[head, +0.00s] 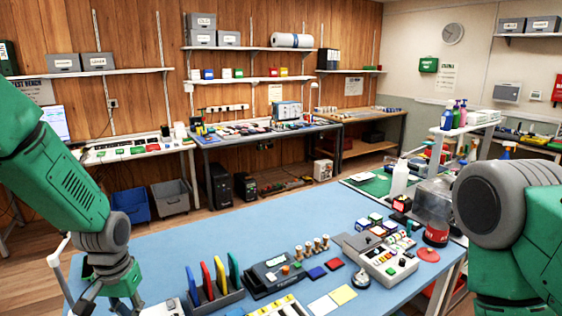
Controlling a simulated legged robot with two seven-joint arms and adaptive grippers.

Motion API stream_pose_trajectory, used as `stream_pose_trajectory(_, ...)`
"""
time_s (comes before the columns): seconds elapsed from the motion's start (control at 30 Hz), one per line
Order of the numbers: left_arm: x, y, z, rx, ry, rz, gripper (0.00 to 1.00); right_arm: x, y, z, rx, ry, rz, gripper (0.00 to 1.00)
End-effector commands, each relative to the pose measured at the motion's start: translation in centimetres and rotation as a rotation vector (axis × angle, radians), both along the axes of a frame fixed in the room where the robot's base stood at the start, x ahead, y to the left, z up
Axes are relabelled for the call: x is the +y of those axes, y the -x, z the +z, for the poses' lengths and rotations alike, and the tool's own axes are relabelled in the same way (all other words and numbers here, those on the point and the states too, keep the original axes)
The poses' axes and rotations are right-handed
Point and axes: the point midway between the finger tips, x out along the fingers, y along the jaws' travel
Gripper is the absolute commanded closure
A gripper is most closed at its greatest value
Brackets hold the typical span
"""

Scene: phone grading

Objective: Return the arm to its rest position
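My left arm comes in from the left edge, green with grey joints, bent down over the near left corner of the blue table (290,235). The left gripper (112,290) is low at the bottom left, and its fingertips are not clear. My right arm fills the right edge, with a large grey joint and green link; its gripper is out of view. No phone can be made out for certain. Blue, red, yellow and green upright pieces (220,275) stand in a dark rack (215,301) right of the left gripper.
Devices with buttons (388,262), small coloured blocks, a clear container with a red base (435,205) and a white bottle (400,178) crowd the table's right side. The table's middle and back left are clear. Shelved workbenches line the far wall.

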Motion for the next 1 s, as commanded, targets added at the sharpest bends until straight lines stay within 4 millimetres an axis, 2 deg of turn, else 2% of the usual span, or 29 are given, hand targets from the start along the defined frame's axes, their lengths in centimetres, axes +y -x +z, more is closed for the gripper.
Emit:
stream_pose_trajectory(0.27, -0.6, 3.9, -5.4, 0.008, 0.008, -0.001, 1.0, 0.0, -0.1, 0.0, -0.003, 0.0, 0.0, 0.6)
stream_pose_trajectory(0.47, -1.2, 9.3, -10.0, 0.008, 0.015, 0.001, 1.0, 0.0, -0.1, 0.0, -0.002, 0.0, 0.0, 0.6)
stream_pose_trajectory(0.57, -1.5, 13.2, -12.6, 0.013, 0.017, 0.003, 1.0, 0.0, -0.1, 0.0, -0.001, 0.0, 0.0, 0.6)
stream_pose_trajectory(0.7, -1.9, 20.2, -15.7, 0.02, 0.018, 0.007, 1.0, 0.0, -0.1, 0.0, -0.001, 0.0, 0.0, 0.6)
stream_pose_trajectory(0.8, -2.1, 25.0, -16.7, 0.018, 0.015, 0.011, 1.0, 0.0, -0.1, 0.0, -0.001, 0.0, 0.0, 0.6)
stream_pose_trajectory(0.9, -2.2, 29.3, -16.8, 0.016, 0.009, 0.013, 1.0, 0.0, -0.1, 0.0, -0.002, 0.0, 0.0, 0.6)
stream_pose_trajectory(1.0, -2.2, 32.2, -17.0, 0.007, 0.004, 0.011, 1.0, 0.0, -0.1, -0.6, -0.002, 0.0, 0.0, 0.6)
